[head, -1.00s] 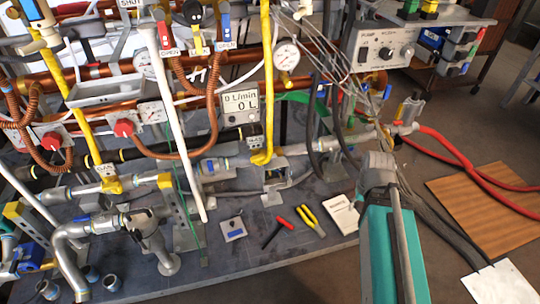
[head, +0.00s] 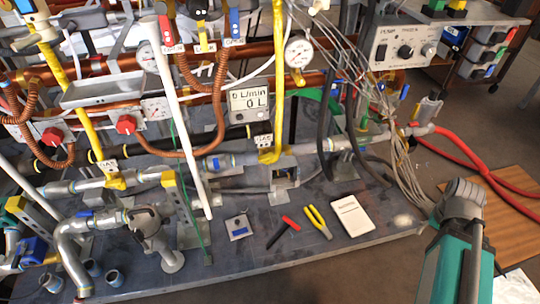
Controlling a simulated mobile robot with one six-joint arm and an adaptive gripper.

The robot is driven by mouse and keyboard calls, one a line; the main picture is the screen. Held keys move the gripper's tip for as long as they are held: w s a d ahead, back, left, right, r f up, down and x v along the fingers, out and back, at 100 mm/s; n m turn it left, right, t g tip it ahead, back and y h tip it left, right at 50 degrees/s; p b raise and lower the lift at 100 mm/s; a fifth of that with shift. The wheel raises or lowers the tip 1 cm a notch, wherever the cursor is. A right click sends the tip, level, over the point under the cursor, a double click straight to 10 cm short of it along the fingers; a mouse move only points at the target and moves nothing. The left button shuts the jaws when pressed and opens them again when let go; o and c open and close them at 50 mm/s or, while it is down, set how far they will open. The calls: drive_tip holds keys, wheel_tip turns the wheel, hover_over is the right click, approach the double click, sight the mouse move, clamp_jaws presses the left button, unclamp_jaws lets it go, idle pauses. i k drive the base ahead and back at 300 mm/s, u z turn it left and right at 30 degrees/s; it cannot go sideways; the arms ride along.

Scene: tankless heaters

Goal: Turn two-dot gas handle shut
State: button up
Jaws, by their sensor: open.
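Two yellow gas pipes (head: 81,100) (head: 278,80) run down the rack, each with a GAS label (head: 104,166) (head: 263,141) at its lower end. At the top centre stand a red handle (head: 164,29), a dark handle (head: 199,9) over a yellow part, and a blue handle (head: 234,22), with small tags below them. No dot marks can be made out on any handle, so I cannot tell which is the two-dot gas handle. My teal and grey arm shows at the lower right, apart from the rack. My gripper is not in view.
A grey bench (head: 290,255) carries red-handled pliers (head: 282,231), yellow-handled pliers (head: 319,222) and a white notepad (head: 350,214). Loose grey cables (head: 395,165) hang right of the rack. Red hoses (head: 465,160) cross to the right. A control box (head: 403,42) stands upper right.

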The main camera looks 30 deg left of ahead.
sight(266, 156)
drive_tip(key=k, duration=1.25)
drive_tip(key=u, duration=1.4)
drive_tip(key=i, duration=0.95)
drive_tip(key=u, duration=0.1)
